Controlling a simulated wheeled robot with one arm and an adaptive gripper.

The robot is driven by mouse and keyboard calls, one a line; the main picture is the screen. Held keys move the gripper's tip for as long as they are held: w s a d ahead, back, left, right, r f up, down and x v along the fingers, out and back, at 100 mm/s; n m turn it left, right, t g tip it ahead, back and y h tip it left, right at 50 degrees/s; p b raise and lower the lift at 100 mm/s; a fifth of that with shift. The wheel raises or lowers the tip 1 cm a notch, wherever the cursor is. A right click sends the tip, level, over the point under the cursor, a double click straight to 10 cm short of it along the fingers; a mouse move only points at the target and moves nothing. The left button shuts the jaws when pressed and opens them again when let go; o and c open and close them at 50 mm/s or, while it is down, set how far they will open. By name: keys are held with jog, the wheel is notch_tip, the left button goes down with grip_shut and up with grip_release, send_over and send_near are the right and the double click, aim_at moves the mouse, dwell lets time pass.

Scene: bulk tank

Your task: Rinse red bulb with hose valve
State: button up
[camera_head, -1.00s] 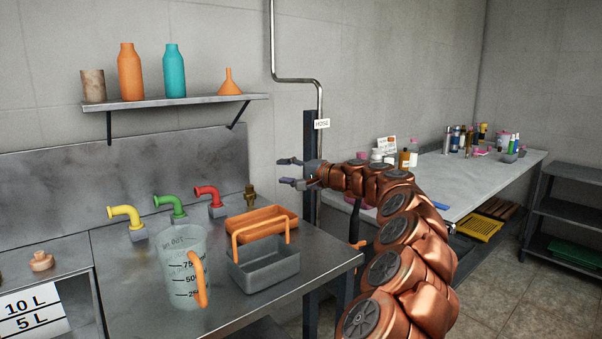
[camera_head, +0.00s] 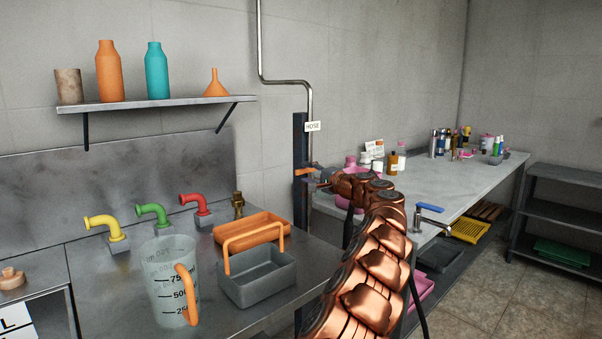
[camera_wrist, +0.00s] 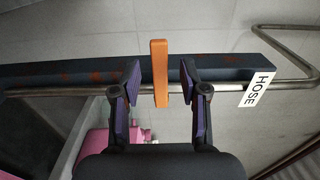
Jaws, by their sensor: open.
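An orange lever (camera_wrist: 160,60) stands in front of a dark post (camera_wrist: 80,76) with a metal pipe along it, beside a white HOSE label (camera_wrist: 257,89). The label also shows in the head view (camera_head: 313,126). My gripper (camera_wrist: 160,79) is open, with one finger on each side of the lever and a visible gap to each. In the head view my gripper (camera_head: 306,174) is at the post, where a bit of orange shows by the fingertips. I cannot make out a red bulb in either view.
A steel counter at left holds a measuring jug (camera_head: 174,285), a grey basket (camera_head: 256,277), an orange tray (camera_head: 250,229) and yellow, green and red taps (camera_head: 195,206). A pale bench (camera_head: 440,180) with bottles and a blue-handled tap (camera_head: 430,209) is at right.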

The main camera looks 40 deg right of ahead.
aim_at(303, 172)
jog(key=shift+w, duration=1.55)
grip_shut()
jog(key=shift+a, duration=0.1)
